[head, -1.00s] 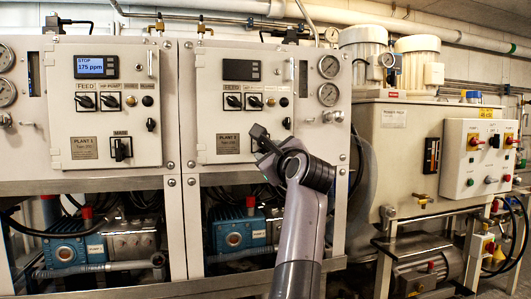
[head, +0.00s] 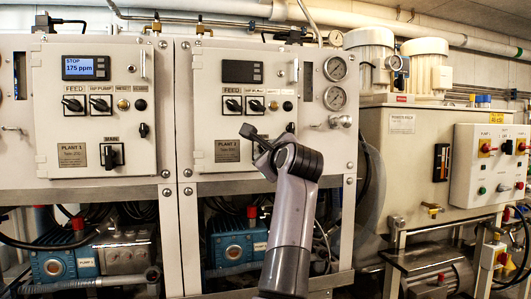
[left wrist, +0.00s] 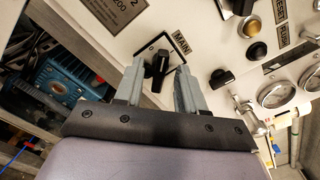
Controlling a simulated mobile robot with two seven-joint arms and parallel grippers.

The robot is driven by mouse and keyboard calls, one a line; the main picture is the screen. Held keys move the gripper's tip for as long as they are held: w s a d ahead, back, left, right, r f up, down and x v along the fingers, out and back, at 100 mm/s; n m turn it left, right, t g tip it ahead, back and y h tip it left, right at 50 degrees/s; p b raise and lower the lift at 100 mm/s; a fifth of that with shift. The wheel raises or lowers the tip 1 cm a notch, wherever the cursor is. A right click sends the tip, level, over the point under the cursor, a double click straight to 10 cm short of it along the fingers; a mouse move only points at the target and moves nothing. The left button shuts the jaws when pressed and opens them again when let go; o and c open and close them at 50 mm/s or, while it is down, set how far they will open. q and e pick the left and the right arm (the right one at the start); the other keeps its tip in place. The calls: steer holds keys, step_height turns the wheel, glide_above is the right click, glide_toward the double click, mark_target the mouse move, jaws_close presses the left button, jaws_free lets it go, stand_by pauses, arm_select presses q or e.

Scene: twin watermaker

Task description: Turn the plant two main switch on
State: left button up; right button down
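The plant 2 main switch (left wrist: 160,66) is a black knob on a pale plate under the MAIN label (left wrist: 181,42) in the left wrist view. My left gripper (left wrist: 158,76) is open, one finger on each side of the knob with visible gaps. I cannot tell how deep the fingers reach. In the head view my left gripper (head: 262,143) is in front of the lower right of the plant 2 panel (head: 212,133) and hides the switch. The plant 2 display (head: 242,72) is dark. My right gripper is not in view.
The plant 1 panel (head: 44,120) at left has a lit display (head: 86,68) reading STOP, 175 ppm, and its own main switch (head: 112,155). A blue pump (head: 237,238) is below.

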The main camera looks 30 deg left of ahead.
arm_select(q)
steer(key=shift+w+a, duration=0.1)
steer(key=shift+a, duration=0.05)
jaws_close()
steer(key=shift+m+p, duration=3.55)
steer(key=shift+m, duration=0.75)
jaws_free()
